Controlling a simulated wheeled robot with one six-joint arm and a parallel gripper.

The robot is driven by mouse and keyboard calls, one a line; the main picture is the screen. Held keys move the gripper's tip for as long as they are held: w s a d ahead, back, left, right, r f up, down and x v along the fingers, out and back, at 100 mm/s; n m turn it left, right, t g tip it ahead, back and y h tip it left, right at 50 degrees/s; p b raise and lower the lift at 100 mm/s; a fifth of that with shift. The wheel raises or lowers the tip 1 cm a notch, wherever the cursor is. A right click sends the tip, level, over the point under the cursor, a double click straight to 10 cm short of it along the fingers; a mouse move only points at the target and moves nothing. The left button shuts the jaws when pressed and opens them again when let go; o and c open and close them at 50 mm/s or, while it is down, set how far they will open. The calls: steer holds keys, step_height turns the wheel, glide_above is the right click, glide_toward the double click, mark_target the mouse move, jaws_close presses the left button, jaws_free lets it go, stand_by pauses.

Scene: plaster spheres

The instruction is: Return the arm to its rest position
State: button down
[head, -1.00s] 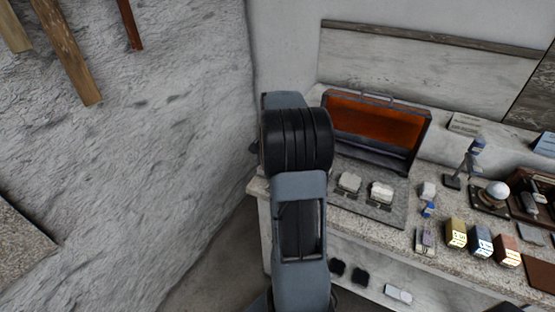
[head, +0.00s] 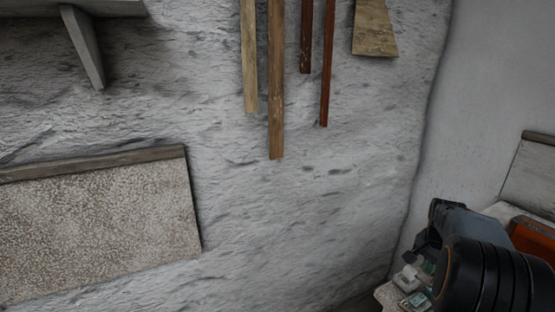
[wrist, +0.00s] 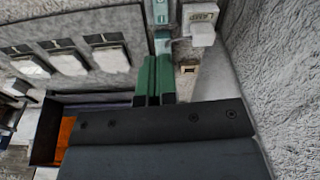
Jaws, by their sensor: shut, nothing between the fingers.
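My arm shows at the lower right of the head view, with its black ribbed joint partly cut off by the lower edge. My gripper shows in the wrist view (wrist: 155,80), with its two green fingers side by side, shut and holding nothing. Its fingertips appear near a small grey-green item and a white block labelled LAMP (wrist: 203,32). Whether they touch these cannot be told. In the head view the fingers cannot be made out clearly.
An orange-lined case (head: 535,240) stands on the bench at the right edge of the head view. Several white blocks lie left in the wrist view. Wooden strips (head: 276,85), a speckled panel (head: 100,220) and a shelf (head: 105,8) are on the rough wall.

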steer(key=s+a+r+n+t, duration=0.1)
steer(key=s+a+n, duration=0.3)
steer(key=a, duration=0.6)
steer(key=s+a+r+n+t, duration=0.1)
steer(key=s+a+n, duration=0.3)
steer(key=a, duration=0.5)
steer(key=s+a+r+n+t+y, duration=0.1)
steer(key=s+a+n, duration=0.4)
steer(key=a, duration=0.5)
steer(key=shift+a+r, duration=0.2)
steer(key=shift+a, duration=0.15)
steer(key=shift+s, duration=0.1)
